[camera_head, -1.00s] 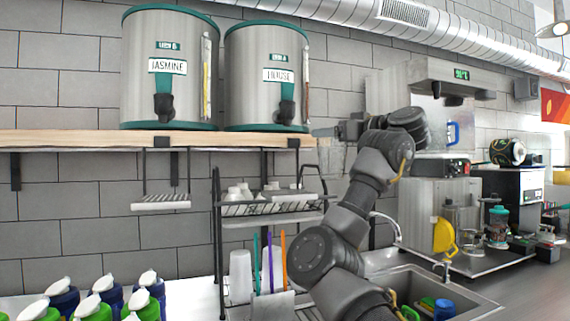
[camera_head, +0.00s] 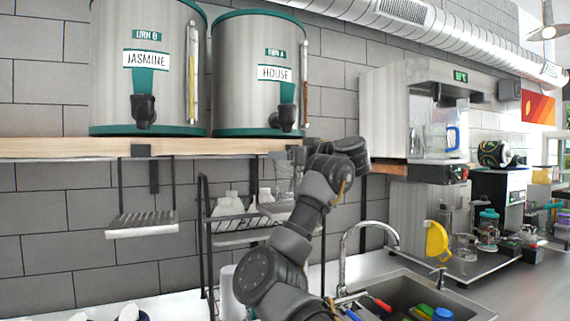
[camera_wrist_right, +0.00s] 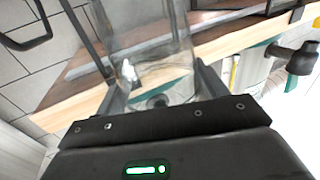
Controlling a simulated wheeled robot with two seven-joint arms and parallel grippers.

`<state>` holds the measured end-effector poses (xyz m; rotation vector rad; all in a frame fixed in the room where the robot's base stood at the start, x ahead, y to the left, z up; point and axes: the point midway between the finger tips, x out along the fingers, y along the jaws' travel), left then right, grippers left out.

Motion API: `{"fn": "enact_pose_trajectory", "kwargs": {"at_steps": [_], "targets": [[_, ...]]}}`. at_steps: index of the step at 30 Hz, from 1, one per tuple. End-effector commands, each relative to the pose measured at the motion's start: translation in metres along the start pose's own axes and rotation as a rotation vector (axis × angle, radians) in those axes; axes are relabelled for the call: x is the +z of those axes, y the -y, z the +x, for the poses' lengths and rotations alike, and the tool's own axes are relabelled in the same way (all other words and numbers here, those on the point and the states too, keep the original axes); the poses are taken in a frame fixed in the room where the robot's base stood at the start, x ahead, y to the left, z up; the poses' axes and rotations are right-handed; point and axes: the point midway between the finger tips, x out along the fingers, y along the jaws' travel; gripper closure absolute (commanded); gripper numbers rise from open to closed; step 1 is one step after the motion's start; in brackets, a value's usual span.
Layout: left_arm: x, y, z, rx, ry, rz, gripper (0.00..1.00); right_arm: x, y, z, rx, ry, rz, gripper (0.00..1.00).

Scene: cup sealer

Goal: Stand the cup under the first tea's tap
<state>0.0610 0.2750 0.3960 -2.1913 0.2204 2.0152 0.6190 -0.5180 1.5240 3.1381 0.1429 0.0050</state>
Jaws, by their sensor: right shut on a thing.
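A clear cup (camera_wrist_right: 150,62) is held between the fingers of my right gripper (camera_wrist_right: 162,92) in the right wrist view. In the head view the cup (camera_head: 284,178) shows faintly beside my right gripper (camera_head: 294,156), just below the shelf edge, under the HOUSE urn (camera_head: 262,92). The HOUSE tap (camera_head: 284,117) is black and sits above the gripper. The JASMINE urn (camera_head: 142,85), with its black tap (camera_head: 143,110), stands to the left. A slatted drip rack (camera_head: 142,224) hangs below the JASMINE tap and is empty. My left gripper is out of view.
The wooden shelf (camera_head: 60,147) carries both urns. A black rack with white cups (camera_head: 228,204) stands below the HOUSE urn, close behind my right arm. A sink with a tall faucet (camera_head: 345,250) is at right. The space around the drip rack is open.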

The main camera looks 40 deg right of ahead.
Motion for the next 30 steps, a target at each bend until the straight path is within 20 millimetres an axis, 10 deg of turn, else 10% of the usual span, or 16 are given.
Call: {"fn": "enact_pose_trajectory", "kwargs": {"at_steps": [17, 18, 21, 30], "targets": [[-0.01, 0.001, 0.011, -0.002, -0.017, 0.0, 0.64, 0.025, -0.004, -0.004, 0.006, 0.0, 0.001, 0.6], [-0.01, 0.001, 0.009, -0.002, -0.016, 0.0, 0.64, 0.024, -0.004, -0.004, 0.006, 0.0, 0.001, 0.23], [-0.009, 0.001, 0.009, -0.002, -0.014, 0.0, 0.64, 0.023, -0.004, -0.004, 0.006, 0.001, 0.001, 0.1], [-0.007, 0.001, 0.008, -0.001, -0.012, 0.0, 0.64, 0.023, -0.004, -0.004, 0.006, 0.001, 0.001, 0.07]]}}
